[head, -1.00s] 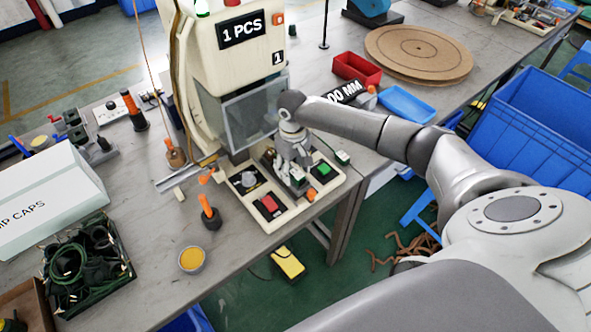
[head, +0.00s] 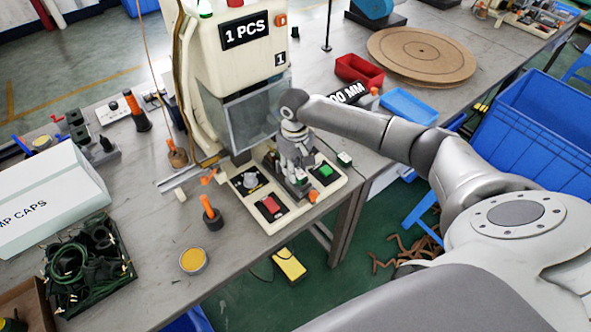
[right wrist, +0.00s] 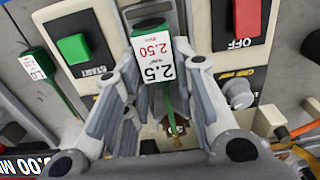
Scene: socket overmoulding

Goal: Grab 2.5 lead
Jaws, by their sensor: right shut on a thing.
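The 2.5 lead (right wrist: 152,65) has a white tag printed 2.5 and 2.50 and a green stem. In the right wrist view it stands between the fingers of my right gripper (right wrist: 155,112), which is shut on it. In the head view my right gripper (head: 298,178) points down at the control panel in front of the 1 PCS machine, between the red and green buttons. It hides most of the lead there. My left gripper is not in view.
A second tagged green lead (right wrist: 40,70) stands left in the wrist view, its label unclear. The green START button (right wrist: 73,49) and red OFF switch (right wrist: 247,17) flank the gripper. An orange-topped tool (head: 211,214) and yellow-topped pot (head: 193,261) stand left of the panel.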

